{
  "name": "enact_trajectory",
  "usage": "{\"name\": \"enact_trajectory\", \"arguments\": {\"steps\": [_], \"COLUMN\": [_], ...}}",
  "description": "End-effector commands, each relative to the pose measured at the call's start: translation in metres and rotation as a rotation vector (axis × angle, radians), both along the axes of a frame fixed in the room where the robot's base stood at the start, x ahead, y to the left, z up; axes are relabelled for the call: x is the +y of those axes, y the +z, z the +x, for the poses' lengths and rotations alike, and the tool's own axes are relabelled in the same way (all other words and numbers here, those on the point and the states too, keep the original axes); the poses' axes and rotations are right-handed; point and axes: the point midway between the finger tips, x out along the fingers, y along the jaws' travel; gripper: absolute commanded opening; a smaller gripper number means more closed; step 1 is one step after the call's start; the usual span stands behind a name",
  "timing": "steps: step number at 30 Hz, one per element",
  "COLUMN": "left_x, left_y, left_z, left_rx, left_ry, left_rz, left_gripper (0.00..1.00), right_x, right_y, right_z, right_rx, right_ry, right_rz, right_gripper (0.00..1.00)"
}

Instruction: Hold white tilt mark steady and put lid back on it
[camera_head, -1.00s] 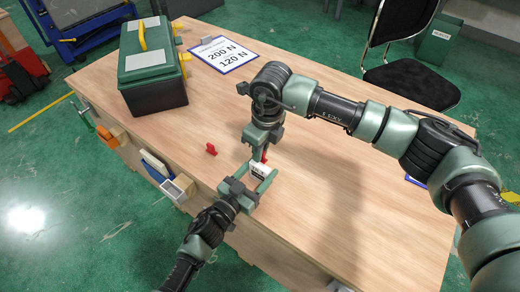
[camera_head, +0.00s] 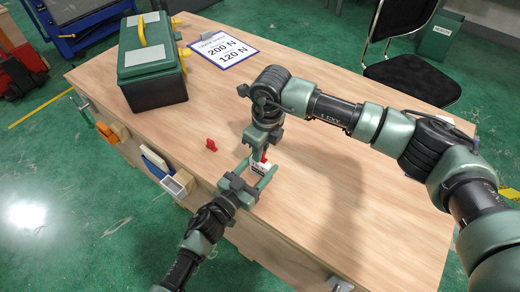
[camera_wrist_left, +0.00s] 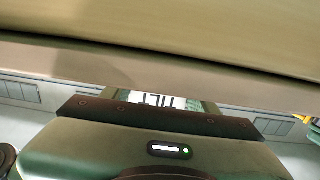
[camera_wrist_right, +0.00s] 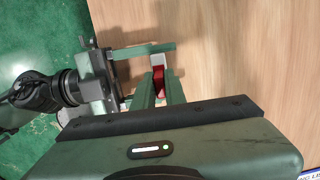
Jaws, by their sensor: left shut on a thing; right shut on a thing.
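The white tilt mark (camera_head: 258,168) is a small white block near the table's front edge. My left gripper (camera_head: 256,173) is shut on it from the front. Its dark lettering, TILT, shows between the fingers in the left wrist view (camera_wrist_left: 155,99). My right gripper (camera_head: 263,153) comes down from above and is shut on a small red piece, seemingly the lid (camera_wrist_right: 158,82). In the right wrist view the red piece meets or overlaps the white tilt mark (camera_wrist_right: 157,60); whether it is seated I cannot tell. The fingers partly hide both.
Another small red piece (camera_head: 211,145) stands on the table (camera_head: 350,210) to the left. A green toolbox (camera_head: 152,65) and a 200 N / 120 N sign (camera_head: 223,50) are at the back. Holders with tools line the front edge. The table's right side is clear.

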Motion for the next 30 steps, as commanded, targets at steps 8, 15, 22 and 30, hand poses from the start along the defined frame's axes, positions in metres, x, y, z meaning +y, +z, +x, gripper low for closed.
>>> {"name": "enact_trajectory", "arguments": {"steps": [8, 15, 22, 30], "left_x": [-0.0001, 0.0000, 0.0000, 0.0000], "left_y": [-0.0001, -0.0001, -0.0001, -0.0001], "left_z": [-0.0001, -0.0001, -0.0001, -0.0001], "left_rx": [0.000, 0.000, 0.000, 0.000], "left_ry": [0.000, 0.000, 0.000, 0.000], "left_rz": [0.000, 0.000, 0.000, 0.000], "left_gripper": [0.00, 0.00, 0.00, 0.00], "right_x": [0.0002, 0.0002, 0.0002, -0.0002], "right_y": [-0.0061, -0.0110, -0.0106, -0.0058], "right_z": [-0.0001, -0.0002, -0.0001, 0.0002], "right_rx": [0.000, 0.001, 0.000, -0.001], "right_ry": [0.000, 0.000, 0.001, 0.001], "right_rz": [0.000, 0.001, 0.000, 0.000], "right_gripper": [0.00, 0.00, 0.37, 0.37]}}
